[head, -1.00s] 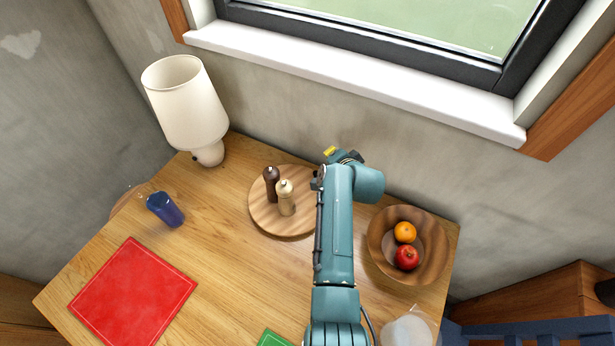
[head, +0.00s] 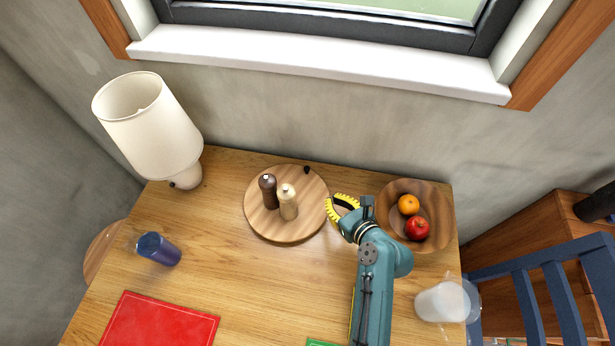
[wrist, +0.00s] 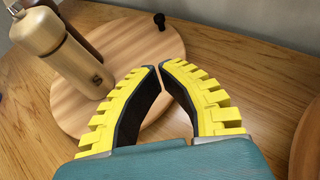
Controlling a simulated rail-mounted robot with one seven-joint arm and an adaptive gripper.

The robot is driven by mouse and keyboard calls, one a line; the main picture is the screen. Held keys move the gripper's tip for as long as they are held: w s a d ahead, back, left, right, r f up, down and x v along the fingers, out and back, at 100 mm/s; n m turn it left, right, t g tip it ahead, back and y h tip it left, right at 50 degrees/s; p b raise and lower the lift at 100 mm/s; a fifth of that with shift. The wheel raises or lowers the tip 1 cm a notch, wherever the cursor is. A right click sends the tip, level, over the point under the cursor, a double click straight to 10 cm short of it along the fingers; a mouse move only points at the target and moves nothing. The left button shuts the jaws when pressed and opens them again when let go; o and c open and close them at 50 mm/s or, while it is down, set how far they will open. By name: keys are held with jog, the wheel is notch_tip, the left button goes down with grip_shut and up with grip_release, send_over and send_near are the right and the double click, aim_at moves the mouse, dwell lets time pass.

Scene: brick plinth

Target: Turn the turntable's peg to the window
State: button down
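The turntable (head: 262,226) is a round wooden disc near the back of the table. Its small dark peg (head: 306,169) stands at the back rim, on the window side, slightly right of centre. The peg also shows at the top of the wrist view (wrist: 160,20). A dark brown mill (head: 268,191) and a pale wooden mill (head: 288,203) stand upright on the disc. My gripper (head: 331,203) is by the turntable's right rim, apart from the peg. In the wrist view its yellow fingertips (wrist: 157,66) nearly meet, with nothing between them. The window (head: 330,22) is behind the table.
A wooden bowl (head: 387,218) with an orange and a red fruit is close right of my gripper. A white lamp (head: 150,128) stands at the back left. A blue cup (head: 159,249), a red mat (head: 158,322) and a translucent container (head: 442,301) are farther off. The middle of the table is clear.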

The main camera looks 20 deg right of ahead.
jog(key=b+x, duration=0.1)
jog(key=x, duration=0.3)
jog(key=b+x, duration=0.2)
jog(key=x, duration=0.2)
jog(key=b+x, duration=0.1)
jog(key=x, duration=0.3)
jog(key=shift+w+a+r, duration=0.15)
jog(key=shift+a+r, duration=0.05)
jog(key=shift+r, duration=0.1)
jog(key=shift+w+a+b, duration=0.1)
jog(key=shift+w+b, duration=0.25)
jog(key=shift+w, duration=0.15)
